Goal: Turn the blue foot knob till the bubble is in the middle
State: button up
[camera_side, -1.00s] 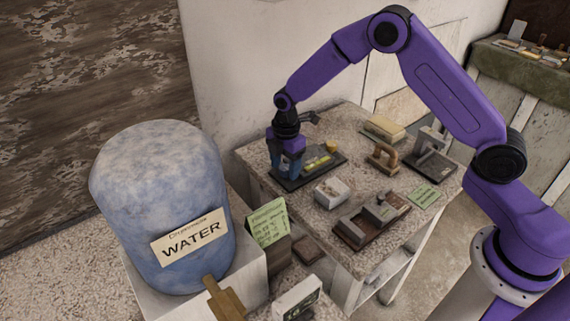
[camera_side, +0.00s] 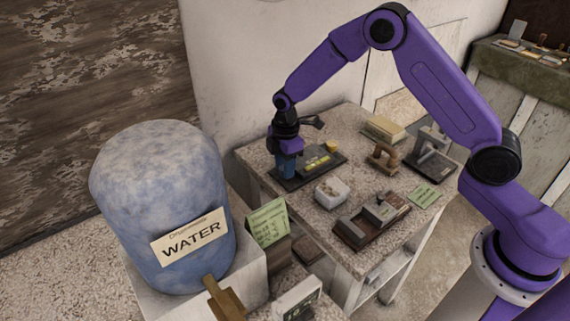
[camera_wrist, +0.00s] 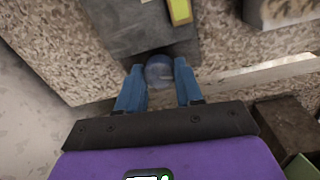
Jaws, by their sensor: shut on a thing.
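My gripper (camera_wrist: 160,82) points down over the near-left end of a dark level plate (camera_side: 291,184) on the speckled table. Its two blue fingers are shut on the blue foot knob (camera_wrist: 159,70), which shows between the fingertips in the wrist view. In the side view the fingers hide the knob. A yellow-green bubble vial (camera_side: 318,162) lies on the plate, and its end shows at the top of the wrist view (camera_wrist: 180,11). The bubble is too small to make out.
A white box (camera_side: 331,192), a dark brown block tool (camera_side: 371,222), a wooden-handled tool (camera_side: 383,157) and a grey press-like stand (camera_side: 432,153) are on the table. A large blue water container (camera_side: 160,190) stands at front left.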

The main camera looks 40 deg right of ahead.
jog(key=shift+m, duration=1.4)
jog(key=o, duration=1)
jog(key=shift+o, duration=0.2)
